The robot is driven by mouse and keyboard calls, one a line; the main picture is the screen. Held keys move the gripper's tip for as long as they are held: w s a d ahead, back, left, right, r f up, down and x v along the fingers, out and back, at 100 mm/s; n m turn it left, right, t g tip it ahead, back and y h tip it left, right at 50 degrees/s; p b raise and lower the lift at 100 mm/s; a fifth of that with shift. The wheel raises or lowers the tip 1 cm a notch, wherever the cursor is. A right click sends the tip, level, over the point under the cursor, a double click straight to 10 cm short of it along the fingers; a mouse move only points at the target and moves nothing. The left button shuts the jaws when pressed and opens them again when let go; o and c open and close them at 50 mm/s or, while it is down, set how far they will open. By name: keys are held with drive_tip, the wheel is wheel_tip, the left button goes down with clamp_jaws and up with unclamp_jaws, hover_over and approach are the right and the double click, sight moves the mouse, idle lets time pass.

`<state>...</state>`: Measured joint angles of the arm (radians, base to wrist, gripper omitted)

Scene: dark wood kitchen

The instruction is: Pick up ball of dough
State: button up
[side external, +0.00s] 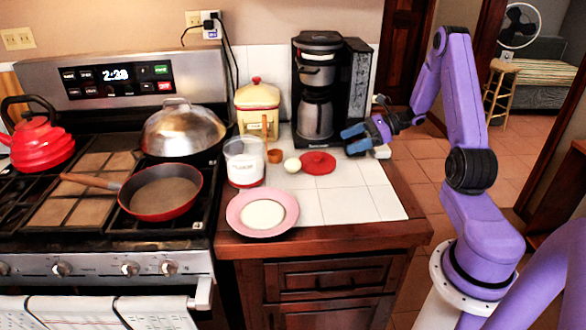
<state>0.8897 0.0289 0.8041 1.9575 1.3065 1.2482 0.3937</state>
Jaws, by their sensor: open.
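The ball of dough (292,165) is a small, pale, round lump on the white tiled counter, between the flour canister and a red round lid. My gripper (350,140) is at the right side of the counter, to the right of the dough and apart from it. Its blue fingers point left and are open, with nothing seen between them. The red lid (318,163) lies between the dough and my gripper.
A glass flour canister (245,162), small brown cup (275,156) and pink plate (262,228) stand left of the dough. A coffee maker (318,75) and yellow jar (258,110) stand behind. A red pan (160,192) is on the stove. The counter's front right is clear.

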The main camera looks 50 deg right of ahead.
approach(298, 160)
drive_tip(key=x, duration=0.4)
drive_tip(key=shift+s+a+r, duration=0.1)
drive_tip(key=shift+x, duration=2.75)
drive_tip(key=c, duration=1.1)
